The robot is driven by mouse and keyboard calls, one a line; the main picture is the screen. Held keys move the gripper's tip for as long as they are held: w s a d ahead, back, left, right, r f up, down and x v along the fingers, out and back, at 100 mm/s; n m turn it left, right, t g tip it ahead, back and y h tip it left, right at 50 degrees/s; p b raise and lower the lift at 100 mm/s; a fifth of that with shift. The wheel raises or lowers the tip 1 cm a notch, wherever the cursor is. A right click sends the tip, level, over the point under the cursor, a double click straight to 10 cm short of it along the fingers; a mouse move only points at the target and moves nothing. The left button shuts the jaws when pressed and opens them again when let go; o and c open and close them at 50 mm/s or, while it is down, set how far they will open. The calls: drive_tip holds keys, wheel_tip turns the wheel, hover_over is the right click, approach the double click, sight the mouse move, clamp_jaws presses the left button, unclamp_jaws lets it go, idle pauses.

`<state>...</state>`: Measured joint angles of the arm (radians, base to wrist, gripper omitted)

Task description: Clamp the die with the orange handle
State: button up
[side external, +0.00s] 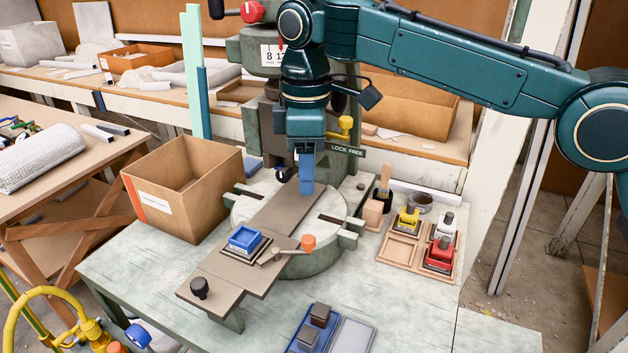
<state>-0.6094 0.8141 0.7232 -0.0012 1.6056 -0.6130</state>
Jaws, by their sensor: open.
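A blue-topped die (244,238) sits in a holder on the long brown slide plate (212,281) that runs out from the press. The orange handle (308,243) is a knob on a short metal lever just right of the die. The lever's inner end is near the die's right side; I cannot tell whether it touches the die. My gripper (306,188) points down over the back part of the plate, behind and above the orange handle. It is open and apart from the handle. Its far finger is hidden.
A black knob (200,287) stands at the plate's front end. A cardboard box (183,190) is at the left. A wooden tray (405,247) with yellow, white and red dies is at the right. A blue stand (309,338) is in front. The press (255,50) rises behind.

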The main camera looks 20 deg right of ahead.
sight(309, 239)
drive_tip(key=shift+f, duration=0.15)
drive_tip(key=shift+f, duration=6.75)
drive_tip(key=shift+c, duration=0.3)
clamp_jaws()
